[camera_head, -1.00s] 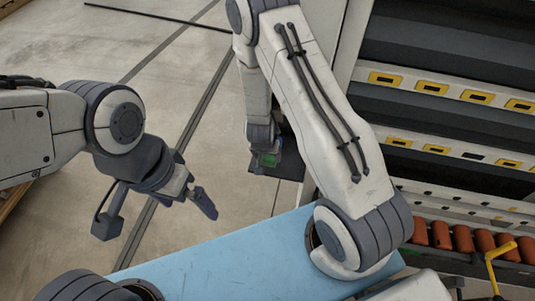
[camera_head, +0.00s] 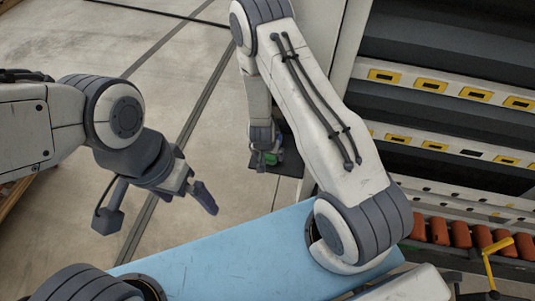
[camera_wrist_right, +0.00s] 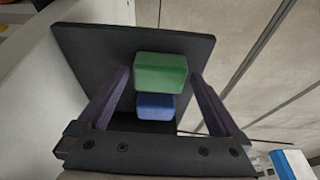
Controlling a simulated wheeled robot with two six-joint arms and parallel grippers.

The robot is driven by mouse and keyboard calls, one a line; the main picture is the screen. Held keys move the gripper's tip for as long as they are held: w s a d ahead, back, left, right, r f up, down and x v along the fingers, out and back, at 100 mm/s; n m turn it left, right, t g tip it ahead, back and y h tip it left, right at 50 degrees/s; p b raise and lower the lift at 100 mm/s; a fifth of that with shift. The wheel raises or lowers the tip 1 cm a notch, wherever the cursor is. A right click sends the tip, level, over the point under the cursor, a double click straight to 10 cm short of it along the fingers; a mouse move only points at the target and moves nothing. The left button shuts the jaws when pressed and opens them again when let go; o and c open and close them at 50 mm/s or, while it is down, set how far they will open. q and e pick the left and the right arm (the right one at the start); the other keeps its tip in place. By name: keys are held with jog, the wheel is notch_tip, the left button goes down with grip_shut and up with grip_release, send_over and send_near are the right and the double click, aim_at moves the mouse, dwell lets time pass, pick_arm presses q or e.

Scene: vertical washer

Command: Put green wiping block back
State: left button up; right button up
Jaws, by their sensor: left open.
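The green wiping block (camera_wrist_right: 160,72) lies on a dark flat plate (camera_wrist_right: 85,50) in the right wrist view, between the two fingers of my right gripper (camera_wrist_right: 159,78). A narrow gap shows on each side of the block, so this gripper looks open around it. A blue block (camera_wrist_right: 156,106) lies beside the green one, nearer the gripper's base. In the head view, my right gripper (camera_head: 266,160) is over the dark plate (camera_head: 288,165), with a bit of the green block (camera_head: 278,155) showing. My left gripper (camera_head: 190,199) is open and empty over the floor.
A light blue surface (camera_head: 230,255) lies close in front of me. A rack with yellow-framed slots (camera_head: 430,86) and a row of orange-brown cylinders (camera_head: 460,236) stands at the right. The grey floor (camera_head: 195,80) at the left is clear.

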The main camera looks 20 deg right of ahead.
jog(key=shift+r, duration=0.3)
jog(key=p+v, duration=0.1)
jog(key=v, duration=1)
jog(key=shift+r+p, duration=0.4)
jog(key=shift+s, duration=0.15)
